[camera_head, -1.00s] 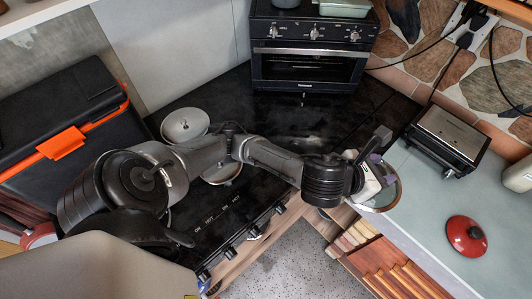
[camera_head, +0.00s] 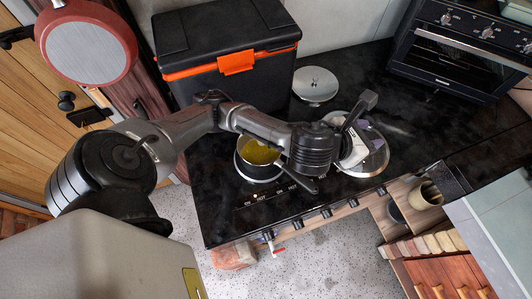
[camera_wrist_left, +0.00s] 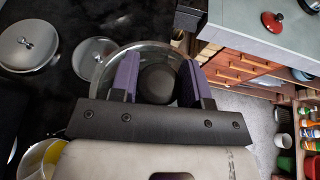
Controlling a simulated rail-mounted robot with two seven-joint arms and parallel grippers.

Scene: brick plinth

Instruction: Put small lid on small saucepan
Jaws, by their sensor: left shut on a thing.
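My left gripper (camera_head: 369,142) has purple finger pads and is shut on the black knob of a glass lid (camera_head: 376,160) with a metal rim. The lid is held over the front right part of the black stove top. In the left wrist view the knob sits between the fingers (camera_wrist_left: 155,80), with the lid's rim (camera_wrist_left: 141,47) around it. The small saucepan (camera_head: 242,168), with yellow contents, stands to the left of the lid, apart from it, and my arm partly covers it. It also shows at the lower left of the left wrist view (camera_wrist_left: 27,160). My right gripper is out of view.
A lidded silver pot (camera_head: 316,86) stands at the back of the stove (camera_head: 225,215); another lid (camera_wrist_left: 95,55) lies beside it. A black box (camera_head: 225,35) with an orange clasp is behind, an oven (camera_head: 455,50) at right. A red lid (camera_wrist_left: 272,22) lies on the counter.

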